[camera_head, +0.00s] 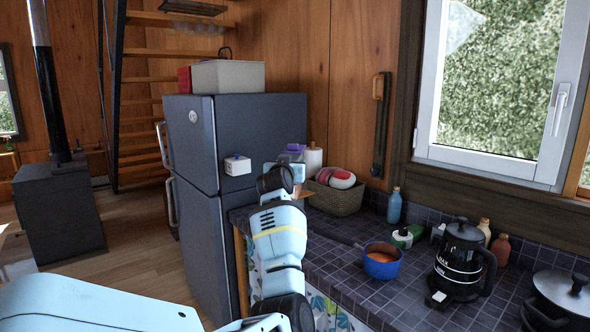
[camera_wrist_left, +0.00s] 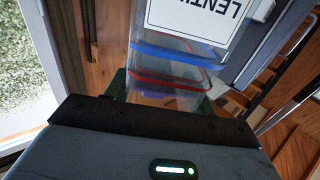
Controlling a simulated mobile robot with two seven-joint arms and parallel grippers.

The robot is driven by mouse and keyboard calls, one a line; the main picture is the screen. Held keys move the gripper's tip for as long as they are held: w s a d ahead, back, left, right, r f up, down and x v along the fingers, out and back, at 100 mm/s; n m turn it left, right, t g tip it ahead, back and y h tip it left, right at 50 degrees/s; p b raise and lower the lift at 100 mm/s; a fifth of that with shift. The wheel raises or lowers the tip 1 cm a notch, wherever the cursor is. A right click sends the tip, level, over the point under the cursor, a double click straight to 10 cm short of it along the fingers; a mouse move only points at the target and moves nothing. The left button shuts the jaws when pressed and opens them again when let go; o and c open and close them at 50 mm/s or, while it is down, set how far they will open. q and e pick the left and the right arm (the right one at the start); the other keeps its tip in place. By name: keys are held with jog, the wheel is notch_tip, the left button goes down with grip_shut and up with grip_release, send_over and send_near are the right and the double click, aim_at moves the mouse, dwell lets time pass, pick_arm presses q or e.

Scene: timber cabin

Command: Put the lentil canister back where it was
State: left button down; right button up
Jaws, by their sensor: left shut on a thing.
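The lentil canister (camera_wrist_left: 195,18) shows in the left wrist view as a clear-sided container with a white label, its lettering upside down and cut off by the frame. In the head view a small clear container with a purple lid (camera_head: 296,147) shows just behind my left gripper (camera_head: 284,172), near the fridge end of the counter. My left gripper is shut on the canister. Its fingertips and the canister's base are mostly hidden in the head view, so I cannot tell whether the canister touches the counter. My right gripper is not in view.
The tiled counter (camera_head: 335,255) bears a basket (camera_head: 336,199), paper roll (camera_head: 313,160), blue bottle (camera_head: 394,206), blue pot (camera_head: 382,264) and black kettle (camera_head: 460,255). The fridge (camera_head: 262,125) stands left of the gripper. Blue and red edges (camera_wrist_left: 165,80) show beyond the label.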

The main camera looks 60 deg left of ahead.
pick_arm(q)
jog(key=w+d+f+m+t+h, duration=0.1)
jog(key=d+f+m+t+h, duration=0.2)
jog(key=d+f, duration=0.75)
jog(key=d+f+m+t+h, duration=0.25)
jog(key=d+f+h, duration=0.2)
jog(key=d, duration=1.35)
jog(key=s+d+f+m+h, duration=0.1)
jog(key=s+d+f, duration=0.2)
jog(key=d, duration=0.6)
jog(key=s+d+f+m+h, duration=0.1)
jog(key=s+d+f+h, duration=0.1)
jog(key=s+d, duration=0.3)
jog(key=s+d+f+m+h, duration=0.1)
jog(key=s+d+f, duration=0.4)
jog(key=d, duration=0.8)
jog(key=shift+d+m+h, duration=0.15)
jog(key=shift+m+h, duration=0.2)
jog(key=shift+h, duration=0.4)
